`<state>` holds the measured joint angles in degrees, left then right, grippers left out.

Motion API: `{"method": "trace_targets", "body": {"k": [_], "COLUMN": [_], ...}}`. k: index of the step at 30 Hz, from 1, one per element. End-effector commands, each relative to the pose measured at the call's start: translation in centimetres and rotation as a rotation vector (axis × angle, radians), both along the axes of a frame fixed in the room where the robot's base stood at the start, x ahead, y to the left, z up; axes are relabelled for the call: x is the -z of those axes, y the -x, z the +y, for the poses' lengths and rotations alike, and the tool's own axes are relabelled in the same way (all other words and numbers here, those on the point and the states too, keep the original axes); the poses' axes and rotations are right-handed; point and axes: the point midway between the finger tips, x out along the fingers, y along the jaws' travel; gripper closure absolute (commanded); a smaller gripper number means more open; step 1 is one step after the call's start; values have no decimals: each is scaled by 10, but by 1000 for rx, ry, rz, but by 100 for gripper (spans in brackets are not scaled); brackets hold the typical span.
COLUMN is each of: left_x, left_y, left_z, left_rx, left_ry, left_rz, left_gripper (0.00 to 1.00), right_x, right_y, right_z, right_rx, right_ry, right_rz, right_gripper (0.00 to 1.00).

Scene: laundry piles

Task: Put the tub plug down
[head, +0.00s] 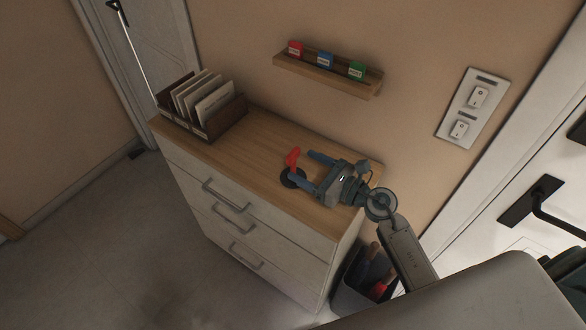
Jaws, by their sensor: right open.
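A dark round disc (287,179), which looks like the tub plug, lies on the wooden dresser top (255,150) near its front edge. A bright red piece (292,157) shows just beyond it; I cannot tell whether the two are joined. My right gripper (303,164) reaches in from the right, low over the dresser top, with its two blue-grey fingers apart. The nearer finger covers part of the disc, and the red piece shows at the fingertips. Whether the fingers touch either one is unclear. My left gripper is out of view.
A wooden letter rack (201,120) with envelopes stands at the dresser's left end. A wall shelf (325,75) above holds red, blue and green small boxes. A dark bin (346,298) with things in it stands right of the dresser. The middle of the dresser top is clear.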

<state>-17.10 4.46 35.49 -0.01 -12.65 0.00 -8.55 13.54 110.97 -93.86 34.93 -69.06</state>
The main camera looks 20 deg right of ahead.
Motion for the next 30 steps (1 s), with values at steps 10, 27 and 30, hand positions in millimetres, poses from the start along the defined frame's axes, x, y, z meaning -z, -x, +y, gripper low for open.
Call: {"method": "trace_targets", "body": {"k": [10, 27, 30], "left_x": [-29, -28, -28], "left_y": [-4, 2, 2], "left_z": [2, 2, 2], "left_rx": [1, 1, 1], "left_ry": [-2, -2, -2], "left_rz": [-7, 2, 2], "left_gripper": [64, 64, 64], "right_x": [-3, -1, -1], "right_y": [-37, -39, -39], "right_z": [26, 28, 28], "right_rx": [2, 1, 1], "right_ry": [-4, -2, -2], "right_rz": [0, 0, 0], "right_gripper": [31, 88, 100]}}
